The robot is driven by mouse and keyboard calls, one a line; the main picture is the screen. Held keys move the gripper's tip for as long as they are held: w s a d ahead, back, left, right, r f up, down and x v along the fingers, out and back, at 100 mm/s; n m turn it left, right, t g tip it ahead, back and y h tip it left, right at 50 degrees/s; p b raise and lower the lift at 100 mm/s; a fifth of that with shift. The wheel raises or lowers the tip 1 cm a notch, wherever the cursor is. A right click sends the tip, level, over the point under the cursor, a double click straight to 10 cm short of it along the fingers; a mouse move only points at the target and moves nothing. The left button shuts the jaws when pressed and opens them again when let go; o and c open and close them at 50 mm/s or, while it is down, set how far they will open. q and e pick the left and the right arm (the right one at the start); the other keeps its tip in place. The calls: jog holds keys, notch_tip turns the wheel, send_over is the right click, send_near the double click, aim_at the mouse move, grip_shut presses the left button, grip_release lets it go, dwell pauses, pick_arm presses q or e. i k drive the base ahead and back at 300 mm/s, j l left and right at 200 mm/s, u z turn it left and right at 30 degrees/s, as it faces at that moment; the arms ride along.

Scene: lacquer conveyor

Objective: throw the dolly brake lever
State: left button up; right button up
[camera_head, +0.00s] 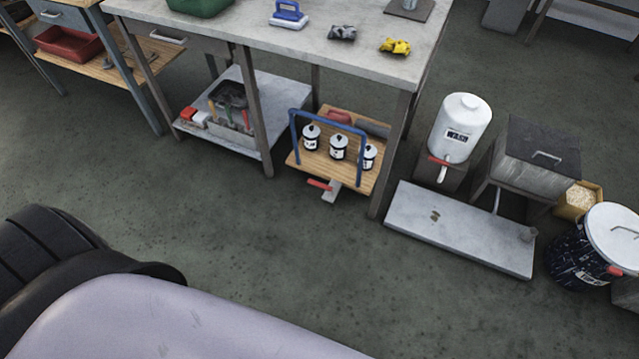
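A small wooden dolly (303,156) with a blue push handle (294,130) stands partly under the right end of the workbench. Several white cans with black lids stand on it, including one near its middle (338,148). A lever with a red grip (319,184) sits at the dolly's front edge, beside a grey metal plate (331,192). Neither of my grippers shows in the head view.
The workbench (262,35) stands behind, with legs around the dolly and a lower shelf (200,138) to the left. A white wash tank (460,125), low grey platform (440,228), grey box (535,155) and lidded bin (578,262) stand right.

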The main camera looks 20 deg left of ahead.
aim_at(329, 189)
jog(key=i+j+u, duration=0.15)
jog(key=i+j, duration=0.2)
jog(key=i+j+u, duration=0.1)
jog(key=i+j, duration=0.25)
jog(key=j, duration=0.2)
